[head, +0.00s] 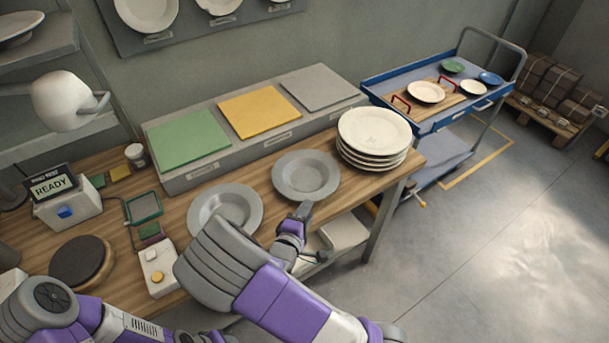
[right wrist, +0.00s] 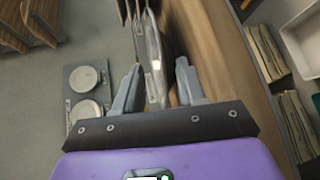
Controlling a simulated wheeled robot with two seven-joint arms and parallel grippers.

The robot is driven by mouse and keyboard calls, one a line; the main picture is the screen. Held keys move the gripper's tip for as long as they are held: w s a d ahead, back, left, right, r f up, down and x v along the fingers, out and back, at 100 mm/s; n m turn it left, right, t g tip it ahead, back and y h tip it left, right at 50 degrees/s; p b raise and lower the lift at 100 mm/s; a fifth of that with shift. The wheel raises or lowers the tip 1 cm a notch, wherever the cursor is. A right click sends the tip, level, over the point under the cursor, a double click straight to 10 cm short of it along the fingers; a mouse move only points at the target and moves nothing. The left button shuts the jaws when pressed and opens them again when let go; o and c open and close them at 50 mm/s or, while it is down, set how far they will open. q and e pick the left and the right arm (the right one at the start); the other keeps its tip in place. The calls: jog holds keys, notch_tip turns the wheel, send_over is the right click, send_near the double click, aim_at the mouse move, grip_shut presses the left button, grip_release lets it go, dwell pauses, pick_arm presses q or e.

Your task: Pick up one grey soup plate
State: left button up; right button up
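Two grey soup plates lie on the wooden bench in the head view. One soup plate (head: 306,175) is at the right, and the other soup plate (head: 232,201) is left of it, partly hidden by my arm. My right gripper (head: 303,208) is at the front rim of the right plate. In the right wrist view my right gripper (right wrist: 158,85) has its fingers apart, with a thin grey plate edge (right wrist: 155,50) seen between and beyond them. I cannot tell whether either finger touches it. My left gripper is out of view.
A stack of white plates (head: 374,133) stands just right of the right soup plate. Behind is a raised grey block with green (head: 188,138), yellow (head: 260,111) and grey (head: 317,87) pads. A blue cart (head: 400,75) with small plates stands further right.

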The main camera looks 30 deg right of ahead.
jog(key=x, duration=0.1)
jog(key=b+x, duration=0.1)
jog(key=x, duration=0.3)
jog(key=shift+w+a+f, duration=0.15)
jog(key=shift+w+a, duration=0.1)
jog(key=shift+a, duration=0.05)
jog(key=shift+w+d, duration=0.15)
jog(key=shift+d, duration=0.1)
jog(key=shift+c, duration=0.3)
grip_shut()
